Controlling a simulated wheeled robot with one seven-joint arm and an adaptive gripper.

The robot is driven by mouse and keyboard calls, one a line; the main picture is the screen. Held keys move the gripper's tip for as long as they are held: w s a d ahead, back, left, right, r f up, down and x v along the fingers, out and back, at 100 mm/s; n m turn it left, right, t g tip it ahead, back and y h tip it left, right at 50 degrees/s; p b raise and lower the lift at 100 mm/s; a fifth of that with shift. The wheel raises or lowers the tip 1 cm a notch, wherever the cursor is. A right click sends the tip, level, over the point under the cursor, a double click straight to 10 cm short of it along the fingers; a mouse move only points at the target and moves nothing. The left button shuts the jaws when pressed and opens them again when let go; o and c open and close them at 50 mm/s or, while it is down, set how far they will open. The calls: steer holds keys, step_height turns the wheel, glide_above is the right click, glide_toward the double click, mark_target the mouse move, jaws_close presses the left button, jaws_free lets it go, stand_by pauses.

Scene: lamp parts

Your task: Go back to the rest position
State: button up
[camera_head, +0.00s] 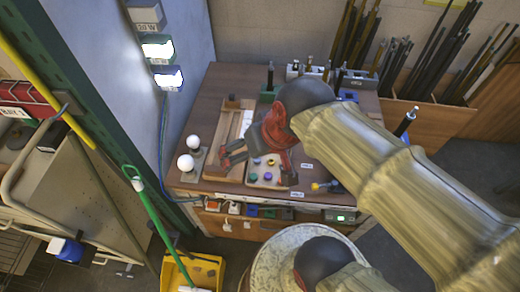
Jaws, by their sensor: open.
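My gripper (257,168) is red and dark grey and hangs over the workbench (205,105) with its fingers spread wide. Nothing shows between them. One finger is over a long wooden tray (217,174) and the other is over a pale block with coloured knobs (267,182). I cannot tell the height above them. Two white bulbs, one behind (193,142) and one in front (186,162), stand on small bases at the bench's left side. My sleeved arm comes in from the right and hides part of the bench.
Dark rods stand in a row of holders (310,70) at the bench's back. Bins of long rods (395,75) line the wall. A green-handled mop (155,220) stands in a yellow bucket (192,270) at front left. A metal cart (75,200) is at far left.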

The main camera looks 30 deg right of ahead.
steer(key=shift+s+d+r+n+t+h, duration=0.15)
steer(key=shift+s+d+r+n+h, duration=0.15)
steer(key=shift+r+n, duration=0.1)
steer(key=shift+s+d+r+n+t+h, duration=0.15)
steer(key=shift+s+d+r+n+h, duration=0.1)
steer(key=shift+r+n, duration=0.15)
